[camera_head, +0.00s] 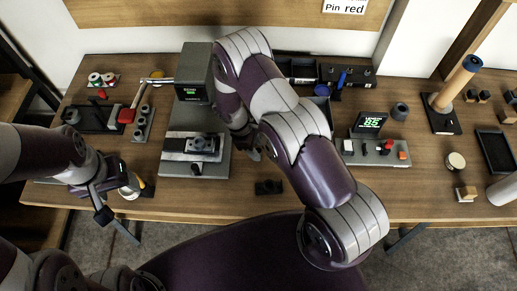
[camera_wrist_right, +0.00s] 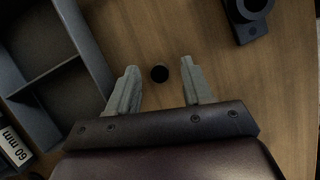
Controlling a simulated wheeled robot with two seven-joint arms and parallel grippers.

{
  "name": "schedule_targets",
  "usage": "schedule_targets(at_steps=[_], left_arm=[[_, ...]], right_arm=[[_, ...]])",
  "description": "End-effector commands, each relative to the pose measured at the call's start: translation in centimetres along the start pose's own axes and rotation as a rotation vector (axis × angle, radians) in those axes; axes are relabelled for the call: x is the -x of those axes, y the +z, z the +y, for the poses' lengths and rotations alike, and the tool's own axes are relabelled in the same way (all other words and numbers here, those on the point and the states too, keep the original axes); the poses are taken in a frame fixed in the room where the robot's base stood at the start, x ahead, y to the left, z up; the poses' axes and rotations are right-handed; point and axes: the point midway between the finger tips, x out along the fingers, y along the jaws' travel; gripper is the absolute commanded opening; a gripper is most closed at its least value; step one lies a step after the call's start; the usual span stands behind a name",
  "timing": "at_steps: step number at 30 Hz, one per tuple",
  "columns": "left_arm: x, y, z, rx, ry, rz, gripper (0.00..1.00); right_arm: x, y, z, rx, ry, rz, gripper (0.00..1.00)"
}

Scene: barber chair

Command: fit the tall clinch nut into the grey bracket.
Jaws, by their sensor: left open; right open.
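A small dark round piece (camera_wrist_right: 159,73), seen end-on, stands on the wood between my right gripper's fingers in the right wrist view; it looks like the tall clinch nut. My right gripper (camera_wrist_right: 157,85) is open around it, with a gap on both sides. In the head view my right arm hides most of that gripper and the piece. A dark grey part with a round ring (camera_wrist_right: 250,12), cut off at the top of the wrist view, may be the grey bracket; a dark block (camera_head: 268,187) near the bench's front appears to be the same part. My left gripper (camera_head: 118,198) is open at the front left.
A grey compartment tray (camera_wrist_right: 62,75) lies left of my right gripper. A grey press-like machine (camera_head: 196,85) with a lit display stands left of my right arm. A panel with a green display (camera_head: 370,122) stands to the right. The front middle of the bench is mostly clear.

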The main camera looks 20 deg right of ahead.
Motion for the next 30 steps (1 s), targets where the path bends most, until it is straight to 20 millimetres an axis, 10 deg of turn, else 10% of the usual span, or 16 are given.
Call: schedule_targets(at_steps=[8,13,30], left_arm=[[0.1,0.0,0.0,0.000,0.000,-0.001,0.68],[0.1,0.0,0.0,0.000,0.000,-0.001,0.68],[-1.0,0.1,0.0,0.000,0.000,-0.001,0.68]], right_arm=[[-0.8,0.0,0.0,-0.001,0.001,0.002,0.50],[-0.8,0.0,0.0,-0.001,0.001,0.001,0.00],[1.7,0.9,0.1,-0.004,0.003,0.004,0.00]])
